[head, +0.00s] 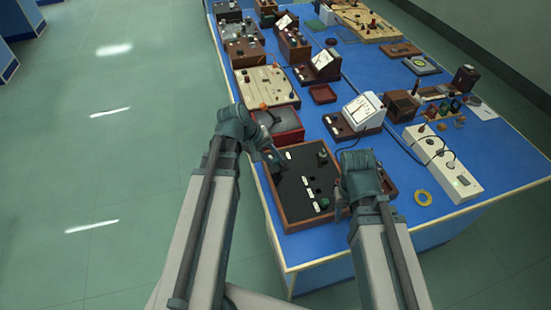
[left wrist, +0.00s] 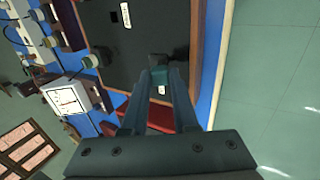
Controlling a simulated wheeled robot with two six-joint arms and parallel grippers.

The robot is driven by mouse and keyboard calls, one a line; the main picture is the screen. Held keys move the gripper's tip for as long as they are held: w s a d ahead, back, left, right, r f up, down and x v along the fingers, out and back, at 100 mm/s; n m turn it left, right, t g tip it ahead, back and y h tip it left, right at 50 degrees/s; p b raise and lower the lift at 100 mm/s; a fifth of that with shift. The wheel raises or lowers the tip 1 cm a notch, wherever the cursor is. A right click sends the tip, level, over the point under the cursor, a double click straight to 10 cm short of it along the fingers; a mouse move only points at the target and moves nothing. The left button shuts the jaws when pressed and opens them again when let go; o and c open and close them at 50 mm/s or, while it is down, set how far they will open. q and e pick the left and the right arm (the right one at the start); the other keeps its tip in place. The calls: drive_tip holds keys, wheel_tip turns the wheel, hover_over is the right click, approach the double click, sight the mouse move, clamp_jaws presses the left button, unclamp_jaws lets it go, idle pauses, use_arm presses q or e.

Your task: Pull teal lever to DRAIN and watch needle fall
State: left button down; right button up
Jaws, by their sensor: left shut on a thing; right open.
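A black panel in a wooden frame (head: 287,218) lies near the bench's front edge, with white labels and knobs. My left gripper (head: 277,163) reaches to its upper left part. In the left wrist view its fingers (left wrist: 158,78) are shut on a teal lever (left wrist: 160,113), which is mostly hidden between them beside a dark block (left wrist: 158,60). The lever is hard to make out in the head view. My right gripper (head: 340,205) is open over the panel's right edge. A white meter (head: 363,108) stands behind the panel; its needle is too small to read.
A red tray-like box (head: 290,136) stands directly behind the panel. Several instruments fill the blue bench behind. Open floor (head: 110,200) is at the left.

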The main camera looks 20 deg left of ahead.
use_arm(q)
drive_tip(key=shift+s, duration=0.1)
use_arm(e)
drive_tip(key=shift+f, duration=0.15)
use_arm(q)
drive_tip(key=c, duration=0.7)
unclamp_jaws()
drive_tip(key=shift+p+v, duration=6.05)
drive_tip(key=shift+v, duration=0.8)
use_arm(e)
wheel_tip(320, 180, up, 12)
use_arm(q)
drive_tip(key=shift+a, duration=0.15)
drive_tip(key=s+d+f+m+g+y, duration=0.1)
drive_tip(key=s+d+m+y, duration=0.1)
drive_tip(key=d, duration=0.4)
drive_tip(key=s+d+f+m+g+y, duration=0.1)
drive_tip(key=s+d+m+y, duration=0.1)
drive_tip(key=d+m, duration=0.3)
drive_tip(key=s+d+f+m+g+y, duration=0.1)
drive_tip(key=s+d+m+y, duration=0.1)
drive_tip(key=d, duration=0.6)
drive_tip(key=shift+s+f+m+b, duration=0.2)
drive_tip(key=shift+s+m+b, duration=0.15)
drive_tip(key=shift+s+m, duration=0.65)
use_arm(e)
drive_tip(key=shift+f, duration=0.3)
